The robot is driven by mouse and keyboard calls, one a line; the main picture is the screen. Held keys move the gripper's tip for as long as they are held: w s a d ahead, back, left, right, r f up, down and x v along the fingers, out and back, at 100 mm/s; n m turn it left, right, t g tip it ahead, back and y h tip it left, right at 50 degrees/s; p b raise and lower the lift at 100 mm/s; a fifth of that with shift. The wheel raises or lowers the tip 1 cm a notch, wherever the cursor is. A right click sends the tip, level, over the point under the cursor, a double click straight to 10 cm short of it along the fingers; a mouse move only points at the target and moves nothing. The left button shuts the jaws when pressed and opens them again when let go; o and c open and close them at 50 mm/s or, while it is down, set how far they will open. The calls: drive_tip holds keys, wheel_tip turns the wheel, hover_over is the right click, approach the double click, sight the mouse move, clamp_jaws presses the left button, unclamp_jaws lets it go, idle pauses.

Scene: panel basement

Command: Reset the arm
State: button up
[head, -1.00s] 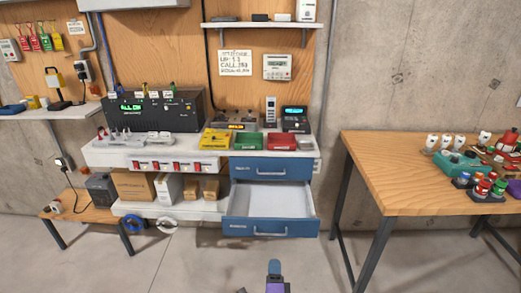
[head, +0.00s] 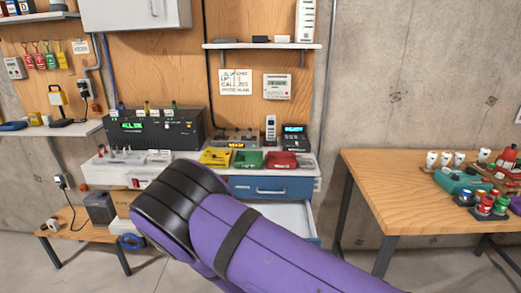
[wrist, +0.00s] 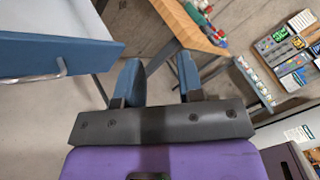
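My gripper (wrist: 160,82) shows in the wrist view with its two blue fingers apart and nothing between them. Bare floor and the leg area of the wooden table lie beyond the fingertips. In the head view my purple arm with a black joint crosses the lower middle, and the gripper itself is not seen there. The open lower drawer (head: 292,216) is partly hidden behind my arm. Its blue front and handle (wrist: 60,68) show at the left of the wrist view, apart from my fingers.
The wooden table (head: 400,185) at the right holds a teal case (head: 460,181) and several small parts. The workbench carries yellow, green and red trays (head: 281,159). A low wooden bench (head: 75,225) stands at the left. Floor is clear between workbench and table.

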drive_tip(key=s+d+r+m+g+y, duration=0.1)
drive_tip(key=s+d+r+m+g, duration=0.1)
drive_tip(key=d+r+m+g, duration=0.45)
drive_tip(key=s+d+r+m+g+y, duration=0.1)
drive_tip(key=s+d+r+m+g, duration=0.2)
drive_tip(key=r+m, duration=0.65)
drive_tip(key=s+d+r+m+g+y, duration=0.1)
drive_tip(key=s+d+r+m+g, duration=0.1)
drive_tip(key=d+r+m+g, duration=0.55)
drive_tip(key=s+d+r+m+t+y, duration=0.3)
drive_tip(key=s+r+m+t+y, duration=0.5)
drive_tip(key=s+r+m, duration=0.6)
drive_tip(key=s+r+y, duration=0.1)
drive_tip(key=s+r, duration=0.3)
drive_tip(key=shift+a+f+m, duration=0.1)
drive_tip(key=shift+m, duration=0.15)
